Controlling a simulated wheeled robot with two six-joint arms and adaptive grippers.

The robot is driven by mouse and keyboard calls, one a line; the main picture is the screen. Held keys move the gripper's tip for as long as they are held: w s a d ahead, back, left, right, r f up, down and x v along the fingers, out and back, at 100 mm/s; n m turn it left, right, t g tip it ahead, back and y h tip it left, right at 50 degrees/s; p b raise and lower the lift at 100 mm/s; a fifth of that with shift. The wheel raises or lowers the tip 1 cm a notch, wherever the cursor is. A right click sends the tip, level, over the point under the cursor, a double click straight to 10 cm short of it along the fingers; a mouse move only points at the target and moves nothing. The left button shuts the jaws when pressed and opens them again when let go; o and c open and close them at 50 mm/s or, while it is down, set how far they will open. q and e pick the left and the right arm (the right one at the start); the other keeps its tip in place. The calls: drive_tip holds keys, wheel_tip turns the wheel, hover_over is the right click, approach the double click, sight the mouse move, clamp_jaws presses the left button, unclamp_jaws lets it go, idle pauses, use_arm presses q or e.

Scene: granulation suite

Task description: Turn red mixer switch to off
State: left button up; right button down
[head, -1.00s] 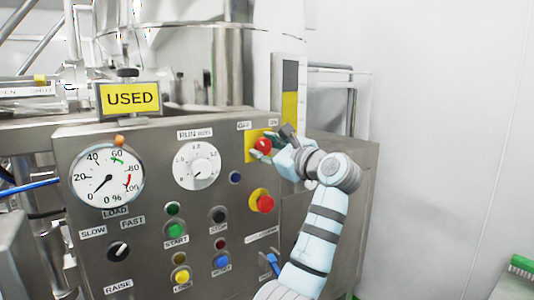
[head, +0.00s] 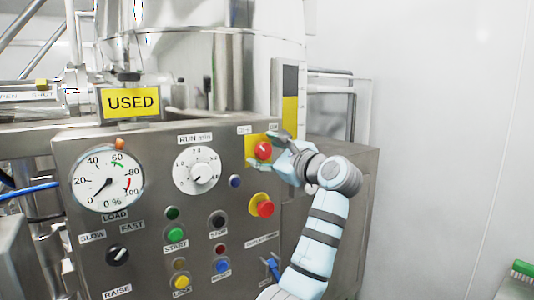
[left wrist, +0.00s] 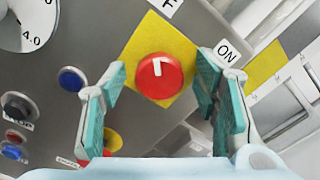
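The red mixer switch (head: 263,150) is a round knob on a yellow plate (head: 251,141) at the panel's upper right. It also shows in the left wrist view (left wrist: 160,76), where its white mark points up, toward the OFF label side and away from the ON label (left wrist: 227,52). My left gripper (head: 271,149) is at the switch. In the left wrist view its teal-padded fingers (left wrist: 160,92) are spread open on either side of the knob, with visible gaps, apart from it. My right gripper is not in view.
A red mushroom button (head: 265,208) on a yellow base sits just below the switch. A white dial (head: 197,170), a gauge (head: 107,181) and several coloured buttons share the steel panel. A yellow USED sign (head: 131,102) stands above. The space right of the panel is clear.

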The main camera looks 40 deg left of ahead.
use_arm(q)
drive_tip(key=v, duration=1.2)
